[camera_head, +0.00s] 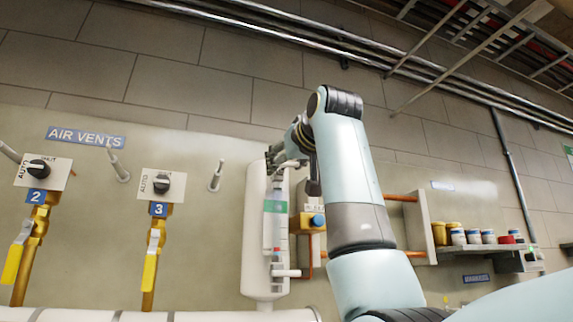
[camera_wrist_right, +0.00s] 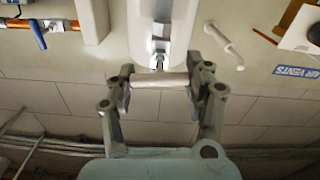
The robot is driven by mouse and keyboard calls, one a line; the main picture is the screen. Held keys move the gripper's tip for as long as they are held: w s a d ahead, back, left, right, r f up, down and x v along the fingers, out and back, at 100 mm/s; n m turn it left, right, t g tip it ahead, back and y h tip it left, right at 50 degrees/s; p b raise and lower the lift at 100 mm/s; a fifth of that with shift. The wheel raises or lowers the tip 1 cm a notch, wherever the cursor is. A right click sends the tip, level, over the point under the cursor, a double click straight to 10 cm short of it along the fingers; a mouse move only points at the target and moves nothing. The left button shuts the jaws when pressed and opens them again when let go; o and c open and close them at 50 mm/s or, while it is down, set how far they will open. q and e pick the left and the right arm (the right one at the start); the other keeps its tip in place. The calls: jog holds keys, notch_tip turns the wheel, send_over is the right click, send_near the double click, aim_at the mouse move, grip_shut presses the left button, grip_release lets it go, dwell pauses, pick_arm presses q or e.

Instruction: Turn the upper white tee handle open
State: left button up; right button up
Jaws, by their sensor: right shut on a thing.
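The upper white tee handle (camera_wrist_right: 160,81) shows in the right wrist view as a pale crossbar on a short stem, in front of a white tube. My right gripper (camera_wrist_right: 161,84) has one finger at each end of the bar and is shut on it. In the head view my right gripper (camera_head: 276,160) is at the top of the white cylinder (camera_head: 257,235) and mostly hides the upper handle. A lower white tee handle (camera_head: 287,273) sticks out sideways near the cylinder's bottom. My left gripper is not in view.
Brass valves with yellow levers (camera_head: 150,270) and black selector knobs (camera_head: 161,184) are on the wall at left. A blue-knobbed device (camera_head: 318,220) is just right of the cylinder. A shelf with several jars (camera_head: 458,237) is farther right. Pale pegs (camera_head: 216,176) stick out of the wall.

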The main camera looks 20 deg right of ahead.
jog(key=n+b, duration=0.1)
jog(key=n, duration=0.3)
jog(key=shift+a, duration=0.1)
jog(key=n+b, duration=0.1)
jog(key=n, duration=0.3)
jog(key=shift+f, duration=0.15)
jog(key=n+b, duration=0.2)
jog(key=n, duration=0.2)
jog(key=shift+a+f, duration=0.1)
jog(key=shift+n+b, duration=0.85)
jog(key=shift+n, duration=1.25)
jog(key=shift+f, duration=0.1)
jog(key=o, duration=1.2)
jog(key=shift+a, duration=0.1)
jog(key=shift+s, duration=0.1)
